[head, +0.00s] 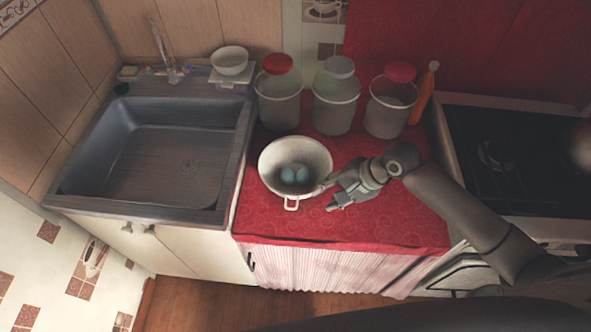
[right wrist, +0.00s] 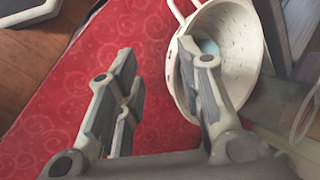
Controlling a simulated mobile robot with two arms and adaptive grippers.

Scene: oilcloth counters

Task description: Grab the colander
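The colander (head: 272,160) is a white bowl with loop handles, upright on the red oilcloth counter. My right gripper (head: 329,197) is open and empty at the colander's right front side. In the right wrist view, the gripper's (right wrist: 157,48) right finger overlaps the colander's rim (right wrist: 222,15). The left finger is over bare red cloth. I cannot tell whether the right finger touches the rim or is inside the bowl. My left gripper is not in view.
Three jars (head: 278,104) (head: 335,107) (head: 390,108) and an orange bottle (head: 423,95) stand behind the colander. A dark sink (head: 155,150) is left, with a white bowl (head: 230,60) behind it. A black stove (head: 510,150) is right. The counter's front (head: 300,228) is clear.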

